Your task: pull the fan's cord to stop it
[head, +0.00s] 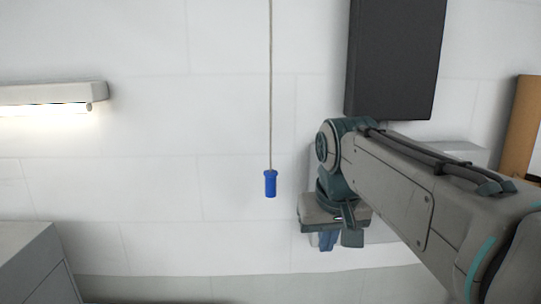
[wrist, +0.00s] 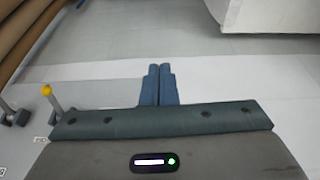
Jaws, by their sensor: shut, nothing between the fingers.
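The fan's cord (head: 270,90) hangs straight down from above in the head view, in front of the white wall. At its lower end is a blue pull handle (head: 270,184). The fan itself is not in view. My gripper (head: 328,242) is to the right of the handle and lower than it in the picture, pointing down. In the wrist view its two blue fingers (wrist: 158,84) are together, with nothing between them. The cord and handle do not show in the wrist view.
A lit lamp (head: 50,97) is on the wall at left. A dark panel (head: 396,60) is above my arm. A grey cabinet (head: 30,262) stands at lower left. The wrist view shows brown rolls (wrist: 35,35), a yellow-knobbed lever (wrist: 47,92) and a white block (wrist: 262,15).

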